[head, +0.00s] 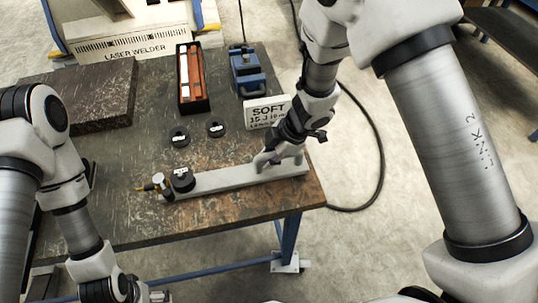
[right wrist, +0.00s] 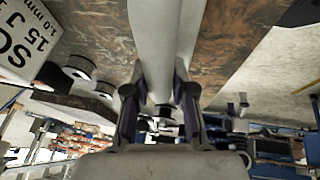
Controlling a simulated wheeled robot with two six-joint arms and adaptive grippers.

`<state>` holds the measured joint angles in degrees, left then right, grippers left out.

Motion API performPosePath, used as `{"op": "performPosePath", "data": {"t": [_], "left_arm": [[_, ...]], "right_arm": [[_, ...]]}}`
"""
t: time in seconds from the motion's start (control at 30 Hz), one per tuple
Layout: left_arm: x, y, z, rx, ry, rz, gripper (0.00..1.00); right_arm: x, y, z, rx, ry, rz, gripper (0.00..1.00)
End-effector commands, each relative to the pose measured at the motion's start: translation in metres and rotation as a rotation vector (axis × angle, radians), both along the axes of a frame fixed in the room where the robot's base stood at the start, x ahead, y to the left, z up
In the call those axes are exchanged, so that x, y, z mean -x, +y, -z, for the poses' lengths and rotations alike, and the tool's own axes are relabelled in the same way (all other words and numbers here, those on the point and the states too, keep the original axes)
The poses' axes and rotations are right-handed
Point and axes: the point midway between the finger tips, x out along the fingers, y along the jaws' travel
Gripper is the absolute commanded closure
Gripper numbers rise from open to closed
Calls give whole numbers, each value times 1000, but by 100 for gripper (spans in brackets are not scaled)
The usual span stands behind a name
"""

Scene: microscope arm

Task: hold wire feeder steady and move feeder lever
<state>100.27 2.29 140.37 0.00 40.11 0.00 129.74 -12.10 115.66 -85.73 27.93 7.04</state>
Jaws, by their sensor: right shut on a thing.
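A long pale grey bar (head: 225,179), which I take for the wire feeder, lies along the front edge of the table. My right gripper (head: 272,152) is over this end, shut on the grip. In the right wrist view, its two fingers (right wrist: 160,98) flank the grey part (right wrist: 165,40). I cannot pick out a separate lever. My left arm hangs at the lower left, before the table; its fingers are not clearly visible.
Two black spools (head: 180,137) lie behind the bar. A white card (head: 266,111) reading SOFT, a blue vise-like block (head: 248,72) and a black tray of rods (head: 192,77) stand further back. A dark plate (head: 83,93) lies left. A laser welder (head: 120,40) is beyond.

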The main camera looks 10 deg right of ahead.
Motion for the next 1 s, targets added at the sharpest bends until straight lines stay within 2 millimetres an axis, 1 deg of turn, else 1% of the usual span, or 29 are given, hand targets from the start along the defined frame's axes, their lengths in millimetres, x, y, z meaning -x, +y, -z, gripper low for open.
{"op": "performPosePath", "data": {"t": [0.83,1.0], "left_arm": [[0,0,6,0,0,0,0],[0,0,6,0,0,0,0]], "right_arm": [[-1,0,9,-3,-1,1,100],[-1,0,9,-2,-2,0,100]]}}
